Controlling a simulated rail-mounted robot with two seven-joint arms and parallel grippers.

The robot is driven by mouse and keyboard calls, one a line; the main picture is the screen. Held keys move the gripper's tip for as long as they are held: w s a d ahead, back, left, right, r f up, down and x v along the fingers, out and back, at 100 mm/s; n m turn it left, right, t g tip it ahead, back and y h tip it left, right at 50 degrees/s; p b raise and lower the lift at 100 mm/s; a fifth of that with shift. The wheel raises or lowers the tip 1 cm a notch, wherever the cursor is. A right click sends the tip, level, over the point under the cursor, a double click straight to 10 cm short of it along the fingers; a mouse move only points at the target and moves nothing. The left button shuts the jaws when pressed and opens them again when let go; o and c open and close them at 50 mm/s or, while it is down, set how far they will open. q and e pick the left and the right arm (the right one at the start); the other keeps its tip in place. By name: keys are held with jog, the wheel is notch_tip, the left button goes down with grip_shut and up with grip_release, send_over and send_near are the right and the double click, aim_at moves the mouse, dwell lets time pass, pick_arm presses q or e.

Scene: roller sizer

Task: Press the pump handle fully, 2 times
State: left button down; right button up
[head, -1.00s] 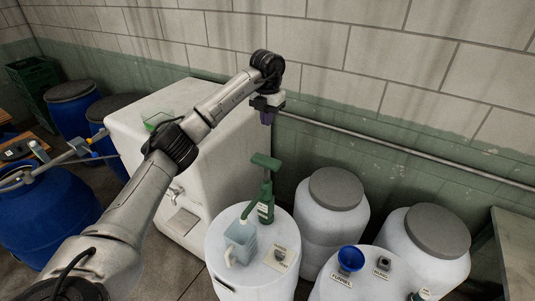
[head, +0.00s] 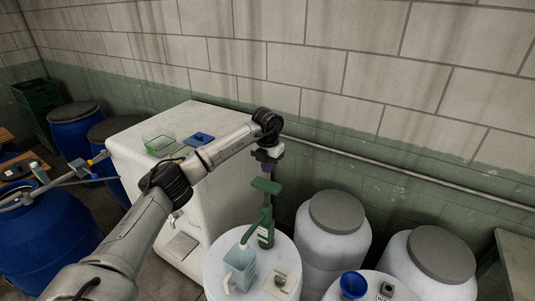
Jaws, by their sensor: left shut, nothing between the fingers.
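The green pump (head: 266,232) stands upright on the white drum (head: 283,253). Its T-shaped green handle (head: 266,186) is raised on its rod above the pump body. The pump's spout reaches left over a translucent blue jug (head: 240,268) on the same drum. My left gripper (head: 267,172) points down right above the handle, with its fingers shut and empty. Whether the fingertips touch the handle's top I cannot tell. My right gripper is out of view.
White drums with grey lids (head: 337,212) stand to the right, and a blue funnel (head: 353,285) sits on another drum. A large white tank (head: 135,150) carries a green tray (head: 159,143). A wall pipe (head: 400,171) runs behind.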

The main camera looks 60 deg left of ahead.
aim_at(267, 183)
pick_arm(q)
jog(key=shift+f+p, duration=0.35)
jog(key=shift+f, duration=2.1)
notch_tip(267, 183, down, 7)
jog(key=shift+b, duration=1.2)
jog(key=shift+f, duration=0.5)
jog(key=shift+a, duration=0.1)
